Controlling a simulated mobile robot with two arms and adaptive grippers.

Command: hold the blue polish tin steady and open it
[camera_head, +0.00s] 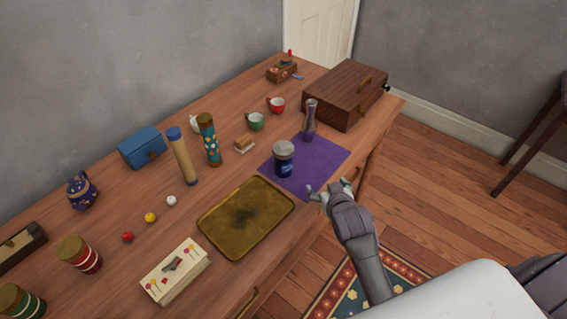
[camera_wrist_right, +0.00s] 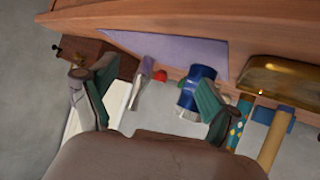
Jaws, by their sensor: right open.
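The blue polish tin (camera_head: 284,159) stands upright on a purple cloth (camera_head: 322,158) near the table's front edge. It has a dark blue body and a greyish lid, and the lid looks closed. In the right wrist view the tin (camera_wrist_right: 199,84) is beyond the fingers, partly covered by one of them. My right gripper (camera_head: 331,190) is open and empty at the front corner of the cloth, to the right of the tin and apart from it. It also shows in the right wrist view (camera_wrist_right: 155,100). My left gripper is not in view.
A silver-purple vase (camera_head: 310,121) stands behind the tin on the cloth. A brass tray (camera_head: 246,217) lies left of the cloth. A wooden case (camera_head: 345,94) is at the far right end. Cups, cylinders, a blue box (camera_head: 141,147) and small balls fill the left and back.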

